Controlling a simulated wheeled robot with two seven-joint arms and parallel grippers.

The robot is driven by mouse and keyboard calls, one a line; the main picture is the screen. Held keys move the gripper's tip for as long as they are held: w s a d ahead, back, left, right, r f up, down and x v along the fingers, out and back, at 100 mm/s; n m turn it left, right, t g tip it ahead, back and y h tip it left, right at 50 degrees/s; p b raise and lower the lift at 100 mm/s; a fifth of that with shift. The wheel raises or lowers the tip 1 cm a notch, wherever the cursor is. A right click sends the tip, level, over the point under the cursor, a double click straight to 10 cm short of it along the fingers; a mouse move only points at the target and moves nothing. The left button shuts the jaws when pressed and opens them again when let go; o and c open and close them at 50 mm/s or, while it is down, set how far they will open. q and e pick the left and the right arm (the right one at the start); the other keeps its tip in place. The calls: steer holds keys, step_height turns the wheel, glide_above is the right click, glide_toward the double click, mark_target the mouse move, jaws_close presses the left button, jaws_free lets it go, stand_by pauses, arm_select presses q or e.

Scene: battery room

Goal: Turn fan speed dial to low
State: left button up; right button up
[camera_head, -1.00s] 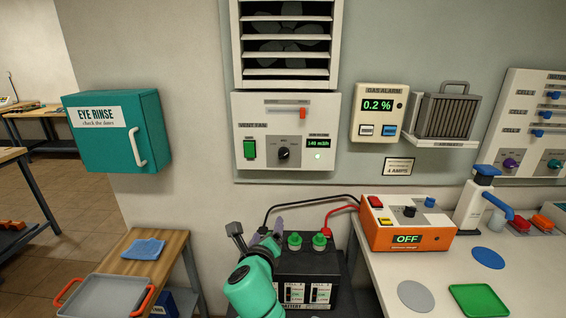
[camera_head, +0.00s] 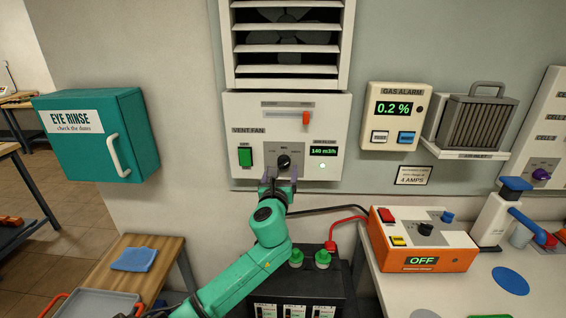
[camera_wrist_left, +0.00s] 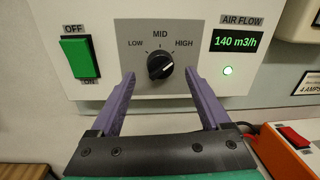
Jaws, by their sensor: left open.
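The black fan speed dial (camera_head: 284,161) sits on the white vent fan panel (camera_head: 250,108). In the left wrist view the dial (camera_wrist_left: 160,66) has LOW to its left, MID above and HIGH to its right. Its white pointer mark slants up and right, between MID and HIGH. The air flow display (camera_wrist_left: 236,41) reads 140 m3/h with a green light lit below it. My left gripper (camera_head: 281,182) is just below the dial. In the left wrist view its purple fingers (camera_wrist_left: 160,92) are open, one each side below the dial, apart from it. My right gripper is not in view.
A green switch (camera_head: 245,156) is left of the dial and a red-tipped slider (camera_head: 306,119) is above it. The gas alarm (camera_head: 395,116) hangs to the right. A battery (camera_head: 300,287) with red and black cables and an orange charger (camera_head: 420,245) stand below.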

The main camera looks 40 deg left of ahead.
mark_target(283, 166)
arm_select(q)
steer(key=x, duration=0.3)
steer(key=shift+w+a+f, duration=0.1)
steer(key=shift+w+a, duration=0.1)
steer(key=shift+w, duration=0.1)
steer(key=shift+d+r, duration=0.1)
steer(key=shift+r, duration=0.1)
steer(key=shift+c, duration=0.9)
steer(key=shift+f, duration=0.1)
jaws_close()
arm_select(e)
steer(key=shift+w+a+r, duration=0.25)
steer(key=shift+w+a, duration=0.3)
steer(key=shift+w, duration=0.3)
